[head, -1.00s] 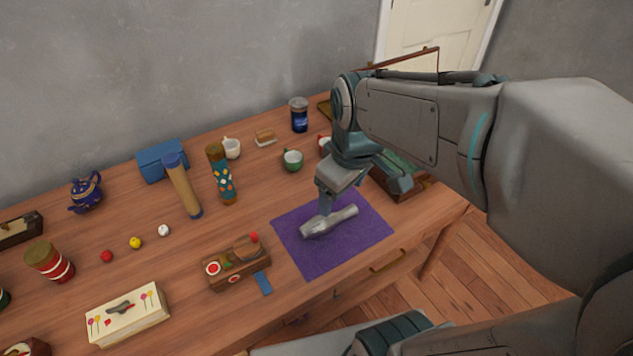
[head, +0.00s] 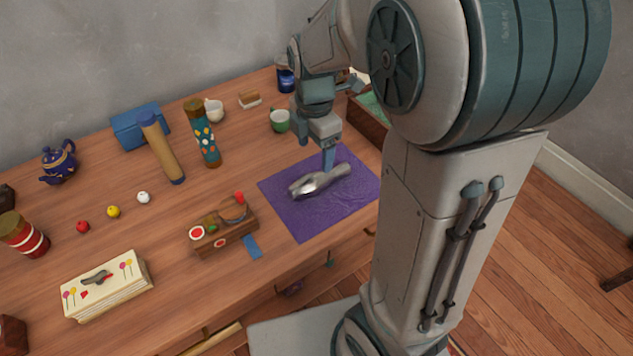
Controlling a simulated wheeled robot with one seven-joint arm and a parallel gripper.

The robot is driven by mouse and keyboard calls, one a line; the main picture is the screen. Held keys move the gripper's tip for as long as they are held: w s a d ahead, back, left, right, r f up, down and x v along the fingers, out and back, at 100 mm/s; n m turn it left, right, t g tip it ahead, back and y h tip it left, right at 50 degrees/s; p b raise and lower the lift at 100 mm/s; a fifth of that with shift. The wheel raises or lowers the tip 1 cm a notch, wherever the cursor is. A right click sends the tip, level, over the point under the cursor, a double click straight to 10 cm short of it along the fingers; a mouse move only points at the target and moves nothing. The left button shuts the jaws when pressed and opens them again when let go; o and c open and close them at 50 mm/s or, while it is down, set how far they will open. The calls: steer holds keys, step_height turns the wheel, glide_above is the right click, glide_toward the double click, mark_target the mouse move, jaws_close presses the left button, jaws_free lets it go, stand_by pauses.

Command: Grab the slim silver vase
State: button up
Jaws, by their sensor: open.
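The slim silver vase (head: 308,187) lies on its side on a purple cloth (head: 312,222) near the front right of the wooden table. Its wider end points left and its narrow part runs up to the right. My gripper (head: 327,170) is open and points down right over the vase's narrower part.
A wooden box with a red knob (head: 225,232) and a blue tag (head: 252,247) lie left of the cloth. A green cup (head: 280,121) stands behind. The cloth's front part is bare.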

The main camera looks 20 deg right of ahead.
mark_target(317, 175)
steer(key=f, duration=0.6)
steer(key=f+b, duration=0.1)
steer(key=f, duration=0.2)
steer(key=shift+w+d+f, duration=0.15)
steer(key=shift+d+f, duration=0.15)
steer(key=shift+f, duration=0.05)
steer(key=c, duration=1.2)
